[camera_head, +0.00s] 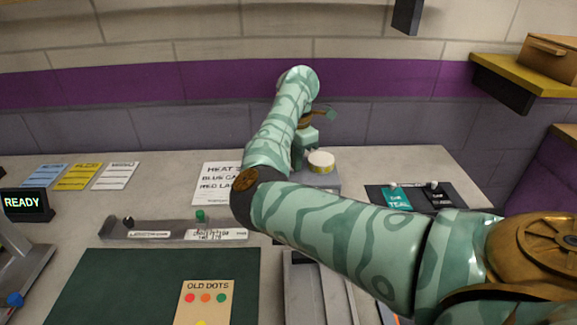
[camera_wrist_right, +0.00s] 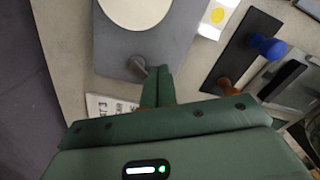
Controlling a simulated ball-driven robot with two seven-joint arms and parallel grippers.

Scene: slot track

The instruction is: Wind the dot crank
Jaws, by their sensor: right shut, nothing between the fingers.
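A grey box (camera_head: 322,180) with a round cream disc in a gold rim (camera_head: 321,160) stands at the back middle of the counter, partly hidden by my right arm. In the right wrist view its disc (camera_wrist_right: 135,8) and grey top (camera_wrist_right: 105,45) fill the upper left. A short brownish peg (camera_wrist_right: 138,66) stands on the top below the disc; it looks like the crank's handle. My right gripper (camera_wrist_right: 158,72) is shut and empty, its fingertips just right of the peg; I cannot tell if they touch. In the head view the right gripper (camera_head: 304,150) points down beside the disc. My left gripper is not in view.
A slot track with a black knob and a green knob (camera_head: 200,215) lies front left of the box. A dots card (camera_head: 205,300) lies on a green mat (camera_head: 110,290). Teal and black plates (camera_head: 395,199) are at right. A READY display (camera_head: 25,203) stands at left.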

